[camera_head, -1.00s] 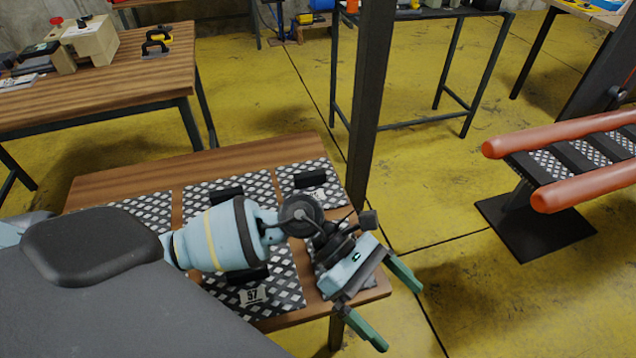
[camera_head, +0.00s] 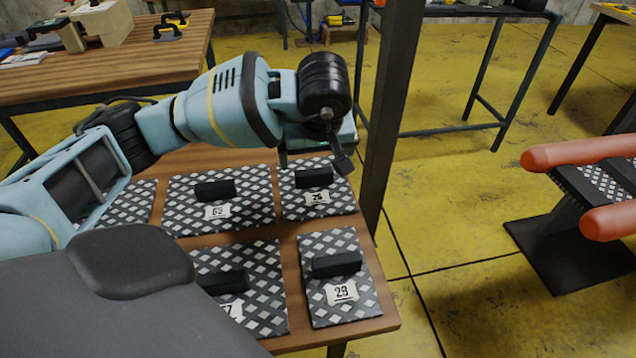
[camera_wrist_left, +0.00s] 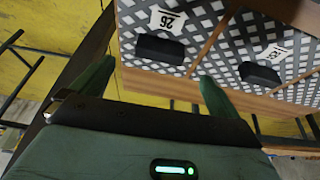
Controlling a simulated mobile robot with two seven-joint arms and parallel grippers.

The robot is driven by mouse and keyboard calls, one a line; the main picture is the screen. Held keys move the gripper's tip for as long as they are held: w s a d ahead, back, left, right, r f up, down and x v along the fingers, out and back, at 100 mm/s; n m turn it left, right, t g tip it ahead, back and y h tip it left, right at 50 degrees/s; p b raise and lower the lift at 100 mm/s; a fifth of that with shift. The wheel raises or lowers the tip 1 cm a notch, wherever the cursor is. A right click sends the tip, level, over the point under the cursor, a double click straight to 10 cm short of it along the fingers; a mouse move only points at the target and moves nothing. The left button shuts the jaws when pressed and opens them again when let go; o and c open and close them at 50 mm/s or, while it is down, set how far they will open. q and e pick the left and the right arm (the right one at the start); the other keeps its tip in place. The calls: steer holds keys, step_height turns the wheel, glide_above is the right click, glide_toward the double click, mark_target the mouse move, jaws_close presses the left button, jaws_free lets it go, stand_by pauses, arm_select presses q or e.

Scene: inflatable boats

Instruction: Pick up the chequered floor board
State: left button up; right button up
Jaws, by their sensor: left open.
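Several black-and-white chequered floor boards lie flat on a wooden table, each with a black handle and a white number label. The far right board (camera_head: 345,203) is labelled 26; left of it is a board labelled 65 (camera_head: 254,210). A near right board (camera_head: 318,312) reads 29 or 28. A near left board (camera_head: 268,262) is partly hidden by my body. My left gripper (camera_head: 312,150) is just beyond board 26, its fingertips mostly hidden by the wrist. In the left wrist view its green fingers (camera_wrist_left: 155,85) are apart and empty, with the handle of board 26 (camera_wrist_left: 190,12) nearby.
A dark upright post (camera_head: 391,110) stands close right of the table (camera_head: 386,322). Orange tubes (camera_head: 575,152) over a chequered rack are further right. A workbench (camera_head: 110,70) with tools is at the far left. Yellow floor (camera_head: 455,220) lies open between.

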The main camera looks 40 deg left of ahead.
mark_target(314, 171)
arm_select(q)
steer(key=shift+b+x, duration=0.5)
steer(key=shift+x, duration=1.7)
steer(key=x, duration=0.4)
steer(key=shift+w+a+f+b, duration=0.1)
steer(key=shift+a+b, duration=0.05)
steer(key=shift+b, duration=0.2)
arm_select(e)
steer(key=shift+d+f, duration=0.2)
steer(key=shift+f, duration=0.8)
arm_select(q)
steer(key=c, duration=1.2)
step_height(314, 171, up, 10)
steer(key=shift+r+p, duration=0.1)
steer(key=shift+p, duration=0.7)
arm_select(e)
steer(key=shift+w+a+r, duration=0.1)
steer(key=shift+w+r, duration=0.2)
steer(key=shift+r, duration=0.5)
